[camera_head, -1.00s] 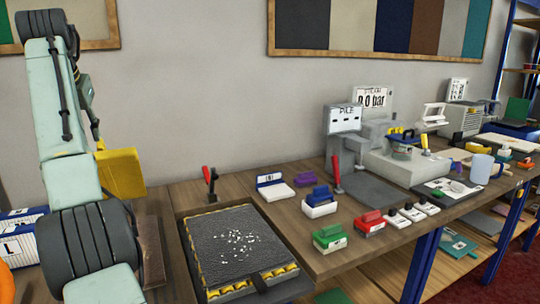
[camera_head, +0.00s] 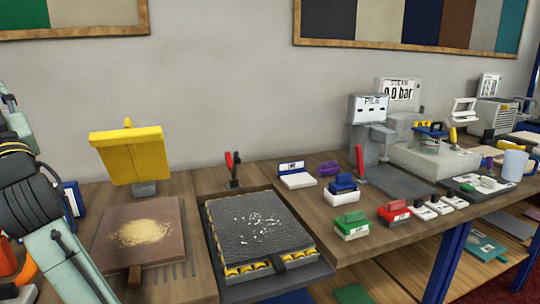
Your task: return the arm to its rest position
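My arm (camera_head: 50,230) shows at the left edge, pale green with dark ribbed joints, folded low. My gripper is not in view; it lies outside the frame or is hidden behind my arm. Nothing held can be seen.
A yellow panel (camera_head: 131,153) stands at the back left, behind a brown board (camera_head: 138,229) with a tan powdery patch. A black pad with white specks (camera_head: 258,228) lies right of it. Stamp-like blocks, such as a green one (camera_head: 351,224), and a grey press (camera_head: 371,125) stand farther right.

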